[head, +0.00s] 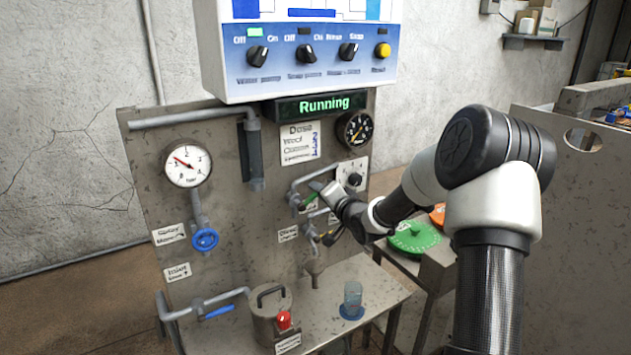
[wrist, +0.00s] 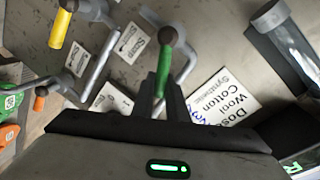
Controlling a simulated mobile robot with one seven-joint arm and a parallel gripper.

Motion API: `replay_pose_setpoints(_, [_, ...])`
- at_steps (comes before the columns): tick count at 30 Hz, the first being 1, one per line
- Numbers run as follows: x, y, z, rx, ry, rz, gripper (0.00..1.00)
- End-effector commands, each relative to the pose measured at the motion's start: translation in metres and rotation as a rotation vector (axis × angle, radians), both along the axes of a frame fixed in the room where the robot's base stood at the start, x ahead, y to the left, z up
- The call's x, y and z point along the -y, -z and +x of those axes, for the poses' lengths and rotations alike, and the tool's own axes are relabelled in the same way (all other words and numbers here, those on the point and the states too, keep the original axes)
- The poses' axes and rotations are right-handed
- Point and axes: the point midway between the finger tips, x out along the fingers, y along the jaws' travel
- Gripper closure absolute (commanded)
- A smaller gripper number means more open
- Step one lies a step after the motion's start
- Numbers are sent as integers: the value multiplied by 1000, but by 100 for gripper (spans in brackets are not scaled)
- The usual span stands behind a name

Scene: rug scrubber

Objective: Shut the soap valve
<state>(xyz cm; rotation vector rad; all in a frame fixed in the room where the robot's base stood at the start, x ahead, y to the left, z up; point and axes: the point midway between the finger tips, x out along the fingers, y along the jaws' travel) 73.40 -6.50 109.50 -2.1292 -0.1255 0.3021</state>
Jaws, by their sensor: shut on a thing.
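A green valve handle (head: 310,201) sits on a grey pipe on the panel, just right of the panel's middle. In the wrist view the green handle (wrist: 162,70) lies between the fingers of my gripper (wrist: 163,95), which are shut on it. In the head view my gripper (head: 322,192) reaches the handle from the right and partly hides it. A yellow-handled valve (head: 328,239) is just below, and it also shows at upper left in the wrist view (wrist: 59,28).
A control box (head: 300,55) with knobs hangs above a lit "Running" sign (head: 318,104). A blue wheel valve (head: 205,239) and a blue-handled inlet pipe (head: 217,312) are at left. A metal pot (head: 270,318) and a blue cup (head: 352,298) stand on the shelf below.

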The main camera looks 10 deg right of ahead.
Motion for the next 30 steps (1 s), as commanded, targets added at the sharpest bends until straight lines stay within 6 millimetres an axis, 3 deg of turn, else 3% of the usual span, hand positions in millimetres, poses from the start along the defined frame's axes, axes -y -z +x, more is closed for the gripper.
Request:
replay_pose_setpoints(15, [10, 25, 3, -131, 2, 404, 100])
replay_pose_setpoints(30, [9, 36, 3, -173, 1, 535, 100])
